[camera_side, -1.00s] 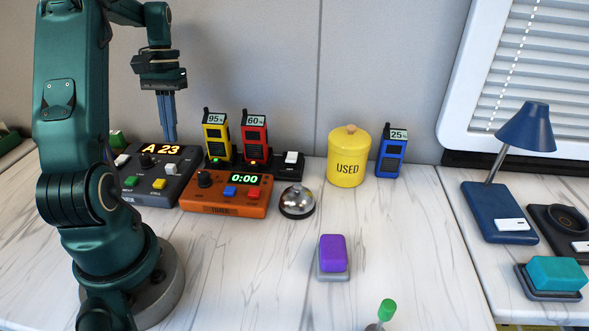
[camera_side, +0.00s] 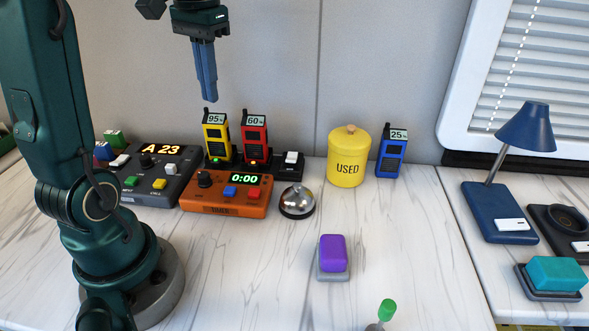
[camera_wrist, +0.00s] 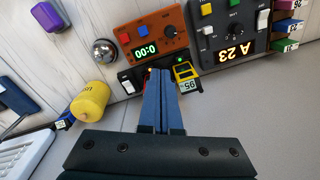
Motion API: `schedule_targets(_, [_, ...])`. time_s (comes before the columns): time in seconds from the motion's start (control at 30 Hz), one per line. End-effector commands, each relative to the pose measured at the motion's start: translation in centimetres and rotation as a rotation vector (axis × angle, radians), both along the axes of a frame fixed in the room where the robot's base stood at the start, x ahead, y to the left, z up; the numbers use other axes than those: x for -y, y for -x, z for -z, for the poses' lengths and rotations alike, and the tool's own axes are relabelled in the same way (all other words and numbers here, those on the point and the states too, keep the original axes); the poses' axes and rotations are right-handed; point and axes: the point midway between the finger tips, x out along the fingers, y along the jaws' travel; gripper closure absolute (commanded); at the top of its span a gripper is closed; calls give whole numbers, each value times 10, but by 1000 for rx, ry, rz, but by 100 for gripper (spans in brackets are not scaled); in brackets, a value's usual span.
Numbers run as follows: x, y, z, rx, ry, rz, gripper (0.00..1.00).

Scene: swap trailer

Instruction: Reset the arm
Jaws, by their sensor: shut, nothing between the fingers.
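My gripper (camera_side: 210,98) hangs in the air with its blue fingers pointing down, shut and empty. It is above and behind the yellow radio in the side view, clear of the things on the table. In the wrist view my gripper (camera_wrist: 162,75) shows its two fingers pressed together. The yellow radio (camera_side: 216,137) reads 95% and the red radio (camera_side: 254,137) reads 60%; both stand upright in the black charger (camera_side: 287,170). In the wrist view the yellow radio (camera_wrist: 187,80) is beside the fingertips, and the red radio is mostly hidden by the fingers.
A dark console (camera_side: 150,187) showing A 23, an orange timer (camera_side: 222,206) at 0:00 and a bell (camera_side: 297,203) stand in front. A yellow USED canister (camera_side: 349,165) and a blue radio (camera_side: 391,157) stand right.

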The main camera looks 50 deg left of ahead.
Motion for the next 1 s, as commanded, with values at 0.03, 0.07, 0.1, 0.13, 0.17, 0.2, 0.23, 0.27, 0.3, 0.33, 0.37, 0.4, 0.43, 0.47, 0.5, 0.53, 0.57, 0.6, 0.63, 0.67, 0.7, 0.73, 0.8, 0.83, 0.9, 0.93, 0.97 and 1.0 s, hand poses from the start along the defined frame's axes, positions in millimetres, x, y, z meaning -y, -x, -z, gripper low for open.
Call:
schedule_targets(0.03, [21, 3, -5, 38, -20, 59, 100])
schedule_targets(0.07, [31, 5, -6, 58, -27, 87, 100])
schedule_targets(0.1, [44, 8, -7, 86, -37, 126, 100])
schedule_targets(0.13, [54, 10, -7, 107, -43, 152, 100])
schedule_targets(0.17, [63, 13, -7, 130, -49, 178, 100])
schedule_targets(0.2, [74, 18, -5, 160, -56, 212, 100])
schedule_targets(0.23, [82, 22, -4, 183, -60, 238, 100])
schedule_targets(0.27, [90, 26, -2, 206, -62, 263, 100])
schedule_targets(0.3, [101, 32, 1, 237, -65, 293, 100])
schedule_targets(0.33, [108, 36, 4, 261, -66, 317, 100])
schedule_targets(0.37, [115, 41, 8, 284, -66, 338, 100])
schedule_targets(0.4, [123, 47, 13, 315, -65, 364, 100])
schedule_targets(0.43, [128, 51, 18, 338, -62, 381, 100])
schedule_targets(0.47, [133, 55, 22, 359, -60, 395, 100])
schedule_targets(0.5, [138, 59, 28, 383, -55, 409, 100])
schedule_targets(0.53, [141, 62, 33, 398, -52, 416, 100])
schedule_targets(0.57, [143, 65, 38, 412, -48, 420, 100])
schedule_targets(0.6, [145, 67, 43, 428, -44, 419, 100])
schedule_targets(0.63, [146, 68, 47, 435, -42, 416, 100])
schedule_targets(0.67, [147, 68, 51, 442, -40, 410, 100])
schedule_targets(0.7, [147, 69, 56, 445, -38, 398, 100])
schedule_targets(0.73, [147, 69, 59, 444, -35, 390, 100])
schedule_targets(0.8, [147, 66, 61, 460, -33, 376, 100])
schedule_targets(0.83, [147, 63, 59, 471, -34, 372, 100])
schedule_targets(0.9, [147, 61, 58, 479, -35, 366, 100])
schedule_targets(0.93, [147, 62, 58, 478, -34, 365, 100])
schedule_targets(0.97, [147, 62, 58, 478, -34, 364, 100])
schedule_targets(1.0, [147, 62, 58, 478, -34, 365, 100])
